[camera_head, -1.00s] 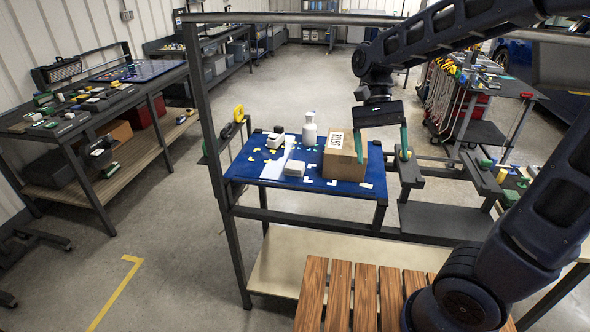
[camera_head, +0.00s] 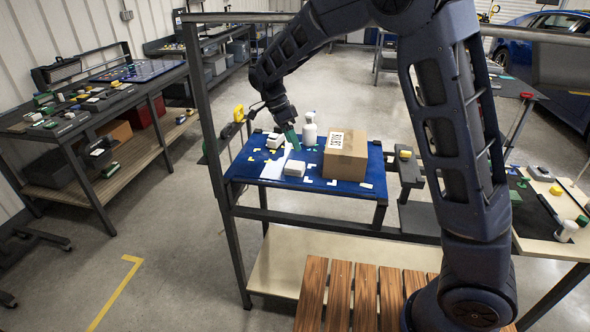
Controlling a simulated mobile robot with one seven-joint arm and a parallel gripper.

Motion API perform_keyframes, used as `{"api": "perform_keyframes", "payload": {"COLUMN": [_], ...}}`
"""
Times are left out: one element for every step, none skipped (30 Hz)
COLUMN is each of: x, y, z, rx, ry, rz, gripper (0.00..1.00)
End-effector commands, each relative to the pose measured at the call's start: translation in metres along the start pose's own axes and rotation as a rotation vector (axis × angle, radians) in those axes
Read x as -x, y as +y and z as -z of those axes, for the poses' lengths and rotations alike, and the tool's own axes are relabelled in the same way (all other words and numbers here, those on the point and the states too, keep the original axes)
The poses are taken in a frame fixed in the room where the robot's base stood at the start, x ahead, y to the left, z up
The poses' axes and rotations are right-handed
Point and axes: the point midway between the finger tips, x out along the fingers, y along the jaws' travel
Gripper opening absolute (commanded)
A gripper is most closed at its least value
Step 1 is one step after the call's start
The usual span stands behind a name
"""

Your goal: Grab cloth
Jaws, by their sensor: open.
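A white cloth (camera_head: 272,170) lies flat on the blue-topped table, left of the middle.
On the blue tabletop (camera_head: 345,189) stand a white bottle (camera_head: 309,132), a cardboard box (camera_head: 345,156), a white block (camera_head: 295,168) close to the cloth and a small white item (camera_head: 274,140). A dark metal frame post (camera_head: 207,130) rises at the table's left.

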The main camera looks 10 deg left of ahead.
Motion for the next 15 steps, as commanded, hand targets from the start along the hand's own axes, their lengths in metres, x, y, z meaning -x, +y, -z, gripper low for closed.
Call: {"api": "perform_keyframes", "payload": {"x": [-0.003, -0.005, -0.007, -0.009, -0.01, -0.013, -0.015, -0.017, -0.019, -0.02, -0.022, -0.024, -0.024, -0.025, -0.026], "y": [-0.016, -0.024, -0.035, -0.043, -0.051, -0.061, -0.068, -0.074, -0.082, -0.087, -0.091, -0.096, -0.099, -0.102, -0.104], "z": [-0.005, -0.007, -0.01, -0.011, -0.013, -0.015, -0.017, -0.018, -0.019, -0.02, -0.021, -0.022, -0.022, -0.023, -0.024], "rx": [-0.061, -0.102, -0.157, -0.199, -0.24, -0.293, -0.332, -0.368, -0.414, -0.444, -0.471, -0.502, -0.521, -0.536, -0.551], "ry": [0.008, 0.011, 0.014, 0.016, 0.017, 0.018, 0.018, 0.018, 0.019, 0.019, 0.02, 0.02, 0.019, 0.018, 0.019], "rz": [0.012, 0.017, 0.024, 0.028, 0.032, 0.036, 0.039, 0.04, 0.042, 0.044, 0.044, 0.045, 0.045, 0.046, 0.046], "gripper": [0.8, 0.8, 0.8, 0.8, 0.8, 0.8, 0.8, 0.8, 0.8, 0.8, 0.8, 0.8, 0.8, 0.8, 0.8]}}
